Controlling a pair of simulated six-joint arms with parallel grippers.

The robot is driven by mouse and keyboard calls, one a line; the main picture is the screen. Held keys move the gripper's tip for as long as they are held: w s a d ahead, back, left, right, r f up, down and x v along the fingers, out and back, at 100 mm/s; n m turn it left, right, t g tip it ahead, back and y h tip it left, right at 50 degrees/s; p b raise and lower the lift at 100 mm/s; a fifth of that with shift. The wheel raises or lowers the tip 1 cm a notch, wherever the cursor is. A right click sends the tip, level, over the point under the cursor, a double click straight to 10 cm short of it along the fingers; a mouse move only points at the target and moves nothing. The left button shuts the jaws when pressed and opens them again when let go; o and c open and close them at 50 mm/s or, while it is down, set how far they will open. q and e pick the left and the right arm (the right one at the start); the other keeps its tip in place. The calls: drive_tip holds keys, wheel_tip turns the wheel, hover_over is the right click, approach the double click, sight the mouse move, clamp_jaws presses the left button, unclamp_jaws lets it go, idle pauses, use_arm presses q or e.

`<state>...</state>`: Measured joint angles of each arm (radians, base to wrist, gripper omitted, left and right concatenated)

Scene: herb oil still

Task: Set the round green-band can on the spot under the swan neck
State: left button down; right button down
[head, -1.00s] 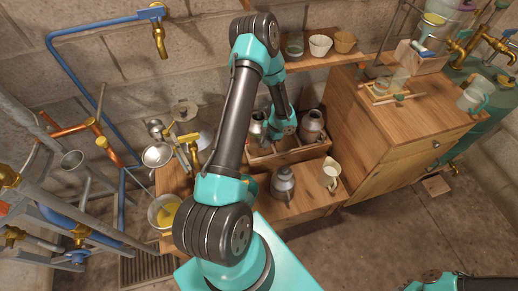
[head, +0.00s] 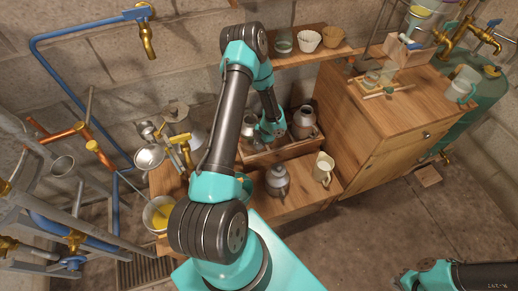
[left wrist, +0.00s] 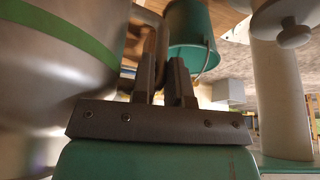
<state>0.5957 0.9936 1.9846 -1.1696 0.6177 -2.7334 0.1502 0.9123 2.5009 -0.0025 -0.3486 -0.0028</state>
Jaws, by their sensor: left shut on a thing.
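My left gripper (head: 268,133) reaches down over the wooden crate on the bench. In the left wrist view its fingers (left wrist: 163,85) are close together, shut on a thin brownish part that looks like a can's handle. A large metal can with a green band (left wrist: 65,32) fills the left side of that view, right beside the fingers. In the head view a grey metal can (head: 249,124) shows just left of the gripper; its band cannot be made out. I cannot tell for sure which pipe is the swan neck; a brass spout (head: 184,152) stands at the bench's left end.
Another can (head: 304,122) stands in the crate (head: 285,152). A grey lidded can (head: 277,179) and a cream jug (head: 323,168) stand in front. A bowl of yellow liquid (head: 159,214) is at left. A wooden cabinet (head: 372,125) blocks the right. Part of my right arm shows lower right.

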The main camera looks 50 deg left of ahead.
use_arm(q)
drive_tip(key=shift+f, duration=2.1)
drive_tip(key=c, duration=1.1)
unclamp_jaws()
drive_tip(key=v, duration=1.2)
drive_tip(key=shift+d, duration=0.1)
